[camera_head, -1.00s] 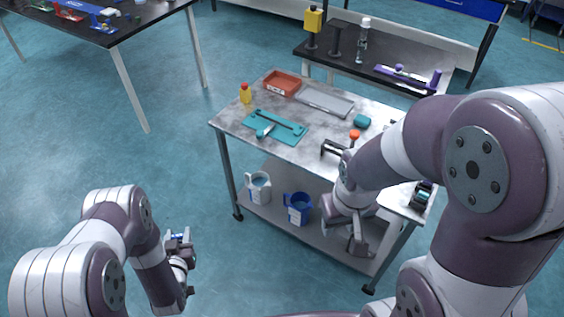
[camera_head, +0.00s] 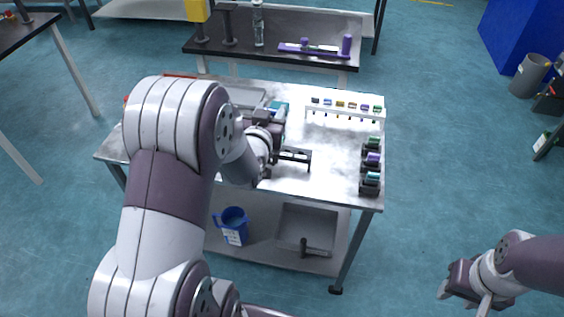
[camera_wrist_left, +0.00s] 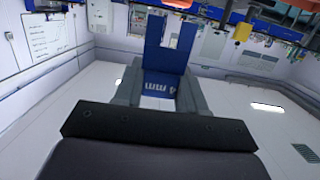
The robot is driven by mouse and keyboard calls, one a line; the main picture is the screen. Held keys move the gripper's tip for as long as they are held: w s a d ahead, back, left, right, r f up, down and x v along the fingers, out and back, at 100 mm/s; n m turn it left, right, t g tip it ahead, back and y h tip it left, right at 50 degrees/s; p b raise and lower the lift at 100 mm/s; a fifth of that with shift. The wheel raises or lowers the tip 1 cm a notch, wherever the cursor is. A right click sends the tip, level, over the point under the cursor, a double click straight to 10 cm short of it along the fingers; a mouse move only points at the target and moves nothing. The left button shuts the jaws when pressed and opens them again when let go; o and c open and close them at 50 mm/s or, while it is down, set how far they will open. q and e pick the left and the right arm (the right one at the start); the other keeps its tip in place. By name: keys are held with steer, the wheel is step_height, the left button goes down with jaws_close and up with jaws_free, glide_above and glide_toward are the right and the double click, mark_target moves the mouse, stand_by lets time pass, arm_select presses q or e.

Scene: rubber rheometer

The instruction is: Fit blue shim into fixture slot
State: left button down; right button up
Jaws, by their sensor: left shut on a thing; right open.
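In the left wrist view a flat blue shim (camera_wrist_left: 168,40) with white lettering stands between the two grey fingers of my left gripper (camera_wrist_left: 160,88), which is shut on it. In the head view my left gripper (camera_head: 268,122) is over the middle of the metal table; the shim cannot be made out there. A black fixture-like piece (camera_head: 294,156) lies on the table just right of and nearer than this gripper; its slot cannot be made out. My right gripper (camera_head: 470,290) is open and empty, off the table at the lower right.
A white rack (camera_head: 345,109) with several coloured pieces stands at the table's back right. Black blocks with coloured tops (camera_head: 371,160) line the right edge. A teal block (camera_head: 280,106) is close behind my left gripper. A grey tray (camera_head: 243,96) is partly hidden.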

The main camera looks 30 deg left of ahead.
arm_select(q)
steer(key=shift+s+a+f, duration=0.1)
steer(key=shift+s+f, duration=0.05)
steer(key=shift+f, duration=0.4)
steer(key=b, duration=0.1)
glide_above(271, 160)
step_height(271, 160, down, 11)
steer(key=f, duration=0.2)
steer(key=s+f+b, duration=0.1)
steer(key=f, duration=0.1)
steer(key=shift+d+f, duration=0.2)
steer(key=shift+f, duration=0.3)
steer(key=shift+f, duration=0.2)
steer(key=c, duration=0.6)
jaws_free()
steer(key=shift+r, duration=0.1)
steer(key=shift+c, duration=0.2)
